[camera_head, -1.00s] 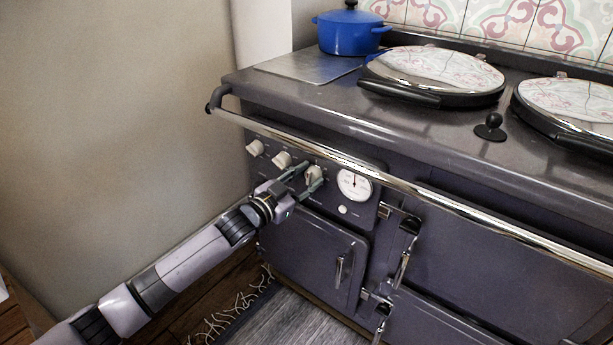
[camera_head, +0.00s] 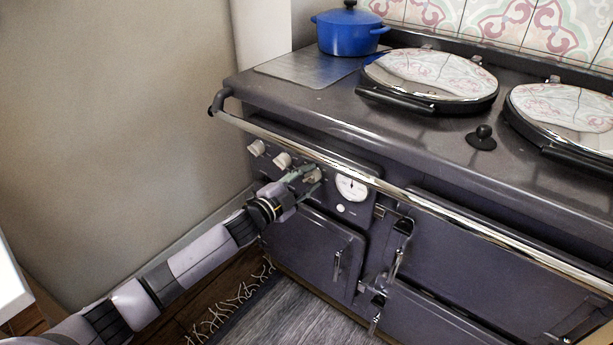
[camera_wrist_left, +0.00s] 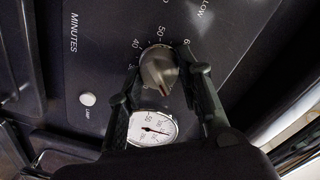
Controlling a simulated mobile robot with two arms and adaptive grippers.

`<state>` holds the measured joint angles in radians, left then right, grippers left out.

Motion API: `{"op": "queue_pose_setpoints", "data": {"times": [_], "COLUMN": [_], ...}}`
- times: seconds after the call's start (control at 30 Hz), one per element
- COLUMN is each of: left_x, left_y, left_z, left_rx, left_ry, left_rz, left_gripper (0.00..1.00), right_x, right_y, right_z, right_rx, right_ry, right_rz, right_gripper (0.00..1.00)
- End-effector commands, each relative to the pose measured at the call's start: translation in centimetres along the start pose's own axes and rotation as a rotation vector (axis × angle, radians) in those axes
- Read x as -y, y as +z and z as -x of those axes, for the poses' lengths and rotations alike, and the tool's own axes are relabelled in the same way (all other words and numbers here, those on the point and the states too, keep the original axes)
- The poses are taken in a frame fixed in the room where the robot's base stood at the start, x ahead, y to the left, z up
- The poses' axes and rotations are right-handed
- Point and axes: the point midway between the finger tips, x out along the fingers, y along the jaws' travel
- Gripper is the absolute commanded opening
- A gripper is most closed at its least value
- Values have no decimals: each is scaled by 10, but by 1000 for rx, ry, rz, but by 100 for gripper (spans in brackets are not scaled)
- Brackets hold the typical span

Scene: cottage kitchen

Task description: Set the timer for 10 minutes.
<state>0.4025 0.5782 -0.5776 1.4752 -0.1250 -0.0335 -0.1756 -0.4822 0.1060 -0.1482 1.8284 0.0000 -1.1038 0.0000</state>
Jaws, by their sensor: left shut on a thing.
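The timer knob (camera_head: 313,176) is the right one of three knobs on the stove's front panel. In the left wrist view the knob (camera_wrist_left: 158,72) is round, beige-grey, with a red mark toward its lower right. The word MINUTES and the numbers 40, 50 and 60 show near it; other numbers are hidden by the fingers and knob. My left gripper (camera_head: 309,180) is shut on the knob, with one finger on each side, as the left wrist view (camera_wrist_left: 160,67) shows. My right gripper is not in view.
A white gauge (camera_head: 352,187) and a small round lamp (camera_head: 340,208) sit right of the knob. A chrome rail (camera_head: 420,198) runs in front, above the panel. Two more knobs (camera_head: 282,160) are to the left. A blue pot (camera_head: 347,33) stands on top. A wall is at left.

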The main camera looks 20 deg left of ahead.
Motion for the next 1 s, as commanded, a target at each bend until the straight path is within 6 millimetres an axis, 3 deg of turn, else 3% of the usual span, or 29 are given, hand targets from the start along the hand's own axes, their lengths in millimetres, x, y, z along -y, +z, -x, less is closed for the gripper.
{"op": "queue_pose_setpoints", "data": {"times": [0.7,0.73,1.0], "left_x": [-1,-1,-1], "left_y": [0,0,0], "left_z": [0,0,0], "left_rx": [5,5,4], "left_ry": [2,2,2], "left_rz": [-75,-75,-74], "left_gripper": [5,34,52], "right_x": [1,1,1], "right_y": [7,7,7], "right_z": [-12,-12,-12], "right_rx": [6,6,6], "right_ry": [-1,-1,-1], "right_rz": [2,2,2], "right_gripper": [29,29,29]}}
